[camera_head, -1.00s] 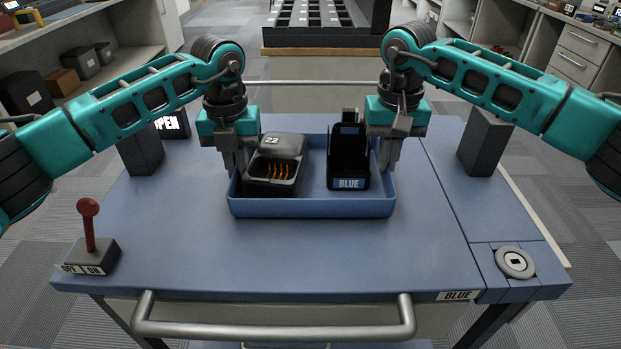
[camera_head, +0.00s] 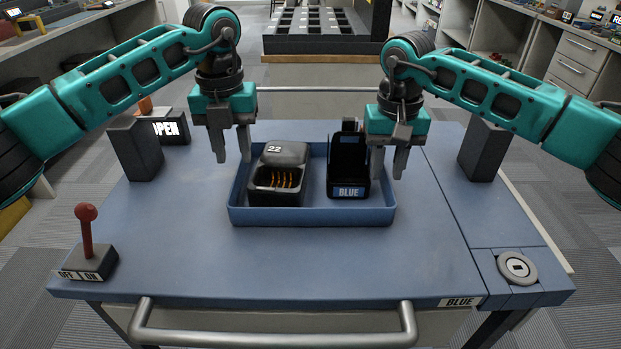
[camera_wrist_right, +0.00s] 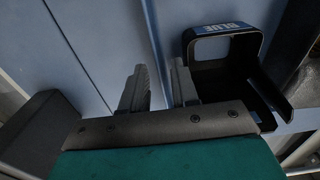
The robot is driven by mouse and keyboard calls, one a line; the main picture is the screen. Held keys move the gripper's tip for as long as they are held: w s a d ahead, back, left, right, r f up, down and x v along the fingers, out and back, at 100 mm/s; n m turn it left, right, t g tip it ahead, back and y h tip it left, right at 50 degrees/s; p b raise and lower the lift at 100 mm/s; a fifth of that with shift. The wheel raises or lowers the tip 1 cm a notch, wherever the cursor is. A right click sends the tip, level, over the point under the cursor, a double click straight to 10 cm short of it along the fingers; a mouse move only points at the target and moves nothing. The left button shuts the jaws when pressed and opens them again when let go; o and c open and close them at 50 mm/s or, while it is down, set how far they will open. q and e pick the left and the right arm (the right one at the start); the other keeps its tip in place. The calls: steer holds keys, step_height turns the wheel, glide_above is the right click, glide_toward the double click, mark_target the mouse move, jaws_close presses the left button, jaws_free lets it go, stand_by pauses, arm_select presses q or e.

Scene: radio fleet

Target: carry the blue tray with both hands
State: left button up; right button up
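The blue tray (camera_head: 310,216) rests flat on the blue table. A black case marked 22 (camera_head: 278,171) stands in its left part, and a black holder labelled BLUE (camera_head: 348,165) in its right part. The holder also shows in the right wrist view (camera_wrist_right: 222,42). My left gripper (camera_head: 232,158) is open and empty at the tray's left rim, with its outer finger outside the tray. My right gripper (camera_head: 389,166) is open at the right rim. Its separated fingers also show in the right wrist view (camera_wrist_right: 158,88). I cannot tell how deep the fingers reach.
A red-knobbed lever (camera_head: 87,245) stands at the table's front left, and a round fitting (camera_head: 517,267) at the front right. The table (camera_head: 300,265) is clear in front of the tray.

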steer(key=shift+r, duration=0.35)
arm_select(q)
step_height(320, 180, up, 6)
steer(key=shift+r, duration=0.25)
arm_select(e)
step_height(320, 180, up, 11)
steer(key=shift+r, duration=0.2)
